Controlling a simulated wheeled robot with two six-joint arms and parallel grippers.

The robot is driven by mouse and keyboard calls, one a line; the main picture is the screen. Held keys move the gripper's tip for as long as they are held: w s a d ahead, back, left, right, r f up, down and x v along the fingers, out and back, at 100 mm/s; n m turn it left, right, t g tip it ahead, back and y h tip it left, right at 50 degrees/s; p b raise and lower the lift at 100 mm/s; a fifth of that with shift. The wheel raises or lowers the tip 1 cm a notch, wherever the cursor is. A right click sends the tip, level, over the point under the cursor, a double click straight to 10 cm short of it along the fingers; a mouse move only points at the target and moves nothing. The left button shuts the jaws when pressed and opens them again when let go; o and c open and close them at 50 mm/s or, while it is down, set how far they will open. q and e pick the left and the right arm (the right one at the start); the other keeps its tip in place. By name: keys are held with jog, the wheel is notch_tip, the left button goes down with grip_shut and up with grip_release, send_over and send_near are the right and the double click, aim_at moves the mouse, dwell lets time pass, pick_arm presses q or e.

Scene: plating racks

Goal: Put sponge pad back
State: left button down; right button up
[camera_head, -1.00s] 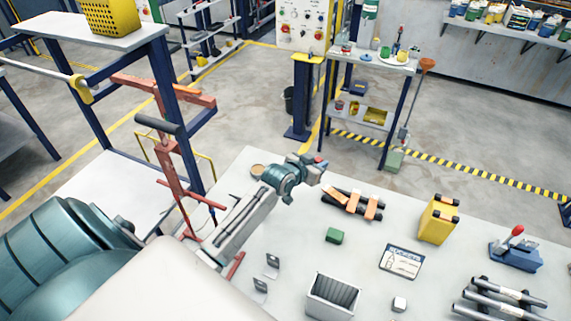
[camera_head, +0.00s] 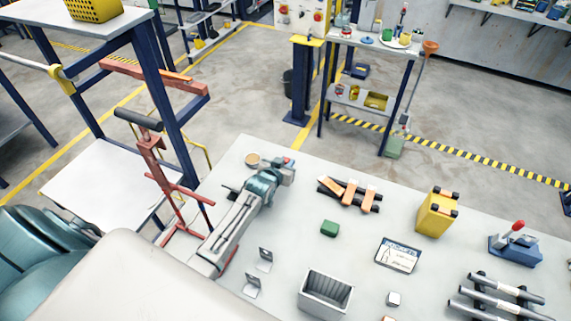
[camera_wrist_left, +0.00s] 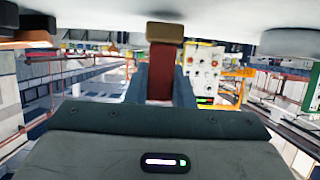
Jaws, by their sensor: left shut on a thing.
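My left gripper (camera_head: 286,168) is over the far left end of the white table, near its back edge. In the left wrist view its fingers (camera_wrist_left: 160,85) are closed on the sides of a dark red piece (camera_wrist_left: 160,72), which I take to be the sponge pad. A tan block (camera_wrist_left: 165,32) shows at the far end of the red piece; I cannot tell if the two are joined. In the head view only a small red spot shows at the gripper tip. My right gripper is not in view.
A round tan item (camera_head: 252,160) lies left of the gripper. A red stand (camera_head: 160,180) rises left.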

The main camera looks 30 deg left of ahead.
pick_arm(q)
jog(key=shift+f, duration=0.4)
jog(key=c, duration=1.3)
grip_release()
jog(key=shift+o, duration=0.2)
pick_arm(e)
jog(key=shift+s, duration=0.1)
